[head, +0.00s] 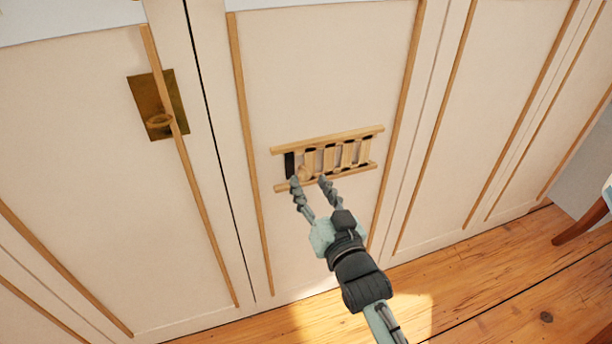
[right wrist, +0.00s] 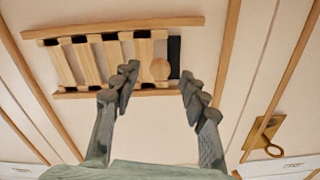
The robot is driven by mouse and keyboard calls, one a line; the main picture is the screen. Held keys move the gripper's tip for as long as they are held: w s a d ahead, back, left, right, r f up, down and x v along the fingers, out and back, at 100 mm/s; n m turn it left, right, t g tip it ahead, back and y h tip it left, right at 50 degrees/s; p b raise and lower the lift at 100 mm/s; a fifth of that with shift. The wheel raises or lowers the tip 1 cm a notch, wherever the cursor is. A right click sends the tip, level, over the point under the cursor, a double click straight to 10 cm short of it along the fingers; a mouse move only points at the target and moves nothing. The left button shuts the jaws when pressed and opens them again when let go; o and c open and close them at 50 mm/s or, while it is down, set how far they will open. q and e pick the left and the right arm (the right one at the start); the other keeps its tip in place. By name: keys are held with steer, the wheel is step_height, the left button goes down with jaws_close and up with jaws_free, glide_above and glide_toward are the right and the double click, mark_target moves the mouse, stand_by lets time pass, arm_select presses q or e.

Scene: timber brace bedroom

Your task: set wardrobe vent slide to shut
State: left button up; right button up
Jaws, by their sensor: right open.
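The wooden vent slide (head: 329,158) sits between two wooden rails on the cream wardrobe panel. It has several upright slats, with dark gaps showing between them and a wider dark opening at its left end in the head view. A small round wooden knob (head: 302,173) is near that end. The slide (right wrist: 88,62) and knob (right wrist: 160,69) also show in the right wrist view. My right gripper (head: 310,182) is open at the lower rail. In the right wrist view its fingertips (right wrist: 159,80) appear on either side of the knob; contact is not visible. My left gripper is out of view.
A brass plate with a ring pull (head: 158,105) is on the panel to the left. Raised wooden strips (head: 242,130) run down the wardrobe front. The wooden floor (head: 480,285) is clear in front. Part of a chair (head: 582,222) shows at the right edge.

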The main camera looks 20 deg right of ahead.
steer(key=shift+w, duration=1.45)
jaws_close()
